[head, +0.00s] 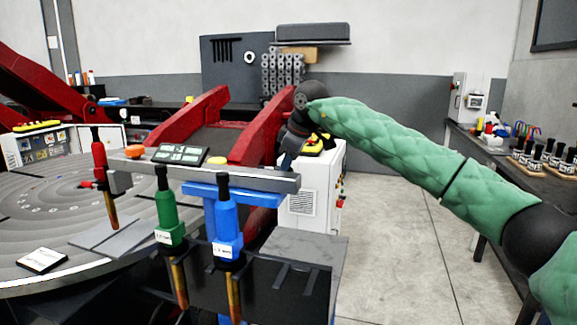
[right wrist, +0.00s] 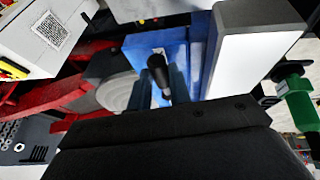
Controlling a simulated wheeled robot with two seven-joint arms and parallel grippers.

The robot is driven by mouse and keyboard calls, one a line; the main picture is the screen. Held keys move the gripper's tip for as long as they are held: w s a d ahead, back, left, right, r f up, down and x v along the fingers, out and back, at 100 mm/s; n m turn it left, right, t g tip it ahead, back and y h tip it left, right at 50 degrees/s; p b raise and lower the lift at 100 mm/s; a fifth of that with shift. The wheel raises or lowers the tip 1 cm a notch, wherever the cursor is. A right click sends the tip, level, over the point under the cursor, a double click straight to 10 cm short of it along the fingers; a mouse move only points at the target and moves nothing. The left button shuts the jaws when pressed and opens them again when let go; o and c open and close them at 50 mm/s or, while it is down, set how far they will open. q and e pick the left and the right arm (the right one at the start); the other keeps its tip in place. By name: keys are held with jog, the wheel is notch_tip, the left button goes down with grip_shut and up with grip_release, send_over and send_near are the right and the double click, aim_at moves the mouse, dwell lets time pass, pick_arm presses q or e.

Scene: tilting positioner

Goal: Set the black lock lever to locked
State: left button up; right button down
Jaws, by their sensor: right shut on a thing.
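The black lock lever (right wrist: 158,72) shows in the right wrist view as a black rounded handle in front of blue parts. My right gripper (head: 290,148) is at the right end of the grey bar in the head view, beside the red frame. It is shut on the lever. The lever is hidden behind my gripper and the bar in the head view. My left gripper is not in view.
The grey bar (head: 262,179) sits on a blue bracket (head: 203,191). Green (head: 168,215) and blue (head: 227,220) handled tools hang in a black rack in front. A round grey table (head: 60,200) is at left. A white cabinet (head: 300,205) stands behind; open floor lies right.

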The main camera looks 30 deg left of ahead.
jog(key=c, duration=1.3)
grip_release()
jog(key=shift+s, duration=0.1)
jog(key=shift+d+r, duration=0.2)
jog(key=shift+r, duration=0.3)
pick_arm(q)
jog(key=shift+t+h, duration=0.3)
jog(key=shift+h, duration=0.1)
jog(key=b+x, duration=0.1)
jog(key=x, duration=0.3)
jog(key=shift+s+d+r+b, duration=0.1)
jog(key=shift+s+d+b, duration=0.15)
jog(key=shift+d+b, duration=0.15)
pick_arm(e)
jog(key=v, duration=0.6)
jog(key=shift+r, duration=0.3)
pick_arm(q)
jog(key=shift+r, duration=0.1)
pick_arm(e)
jog(key=shift+d, duration=0.15)
